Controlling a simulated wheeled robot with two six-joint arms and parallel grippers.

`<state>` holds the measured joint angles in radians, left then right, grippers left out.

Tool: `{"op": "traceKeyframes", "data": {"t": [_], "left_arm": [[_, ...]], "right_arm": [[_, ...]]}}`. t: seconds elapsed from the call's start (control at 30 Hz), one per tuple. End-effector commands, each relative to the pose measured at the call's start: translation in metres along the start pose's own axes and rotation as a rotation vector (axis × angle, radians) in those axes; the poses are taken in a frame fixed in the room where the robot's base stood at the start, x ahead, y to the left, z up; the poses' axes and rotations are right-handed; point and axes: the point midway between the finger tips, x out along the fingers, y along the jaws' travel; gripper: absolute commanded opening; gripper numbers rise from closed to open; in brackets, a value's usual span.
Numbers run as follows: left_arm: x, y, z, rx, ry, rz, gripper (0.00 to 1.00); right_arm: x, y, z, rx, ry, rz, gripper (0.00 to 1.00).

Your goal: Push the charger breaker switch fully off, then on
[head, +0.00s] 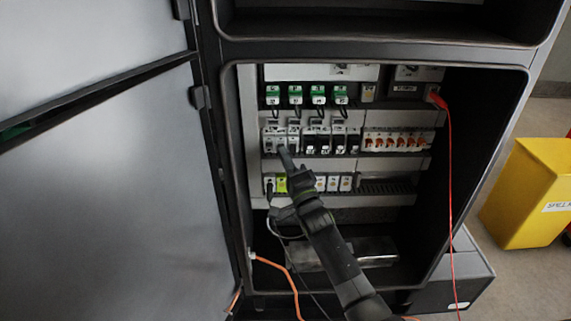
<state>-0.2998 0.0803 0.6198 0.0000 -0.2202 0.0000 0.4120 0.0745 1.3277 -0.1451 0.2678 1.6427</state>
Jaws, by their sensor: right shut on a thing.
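An open electrical cabinet holds a row of breakers in its middle tier. The charger breaker switch (280,142) appears to be among the grey breakers at the left of that row; its label is too small to read. My right gripper (285,158) reaches up from below, its narrow tip at these left breakers. Its jaws are shut on a small part there, apparently the breaker switch, which the fingers mostly hide. Whether the switch is up or down cannot be told. My left gripper is not in view.
Green-topped breakers (295,95) sit in the tier above, orange-handled breakers (400,141) to the right. A red cable (449,170) hangs down the cabinet's right side. The open door (110,180) fills the left. A yellow bin (535,195) stands at right.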

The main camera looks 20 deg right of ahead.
Motion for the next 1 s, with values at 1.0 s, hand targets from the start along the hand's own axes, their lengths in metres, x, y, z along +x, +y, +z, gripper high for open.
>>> {"op": "traceKeyframes", "data": {"t": [1.0], "left_arm": [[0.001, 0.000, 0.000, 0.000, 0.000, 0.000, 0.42]], "right_arm": [[-0.034, 0.002, 0.000, -0.002, 0.001, 0.004, 0.30]]}}
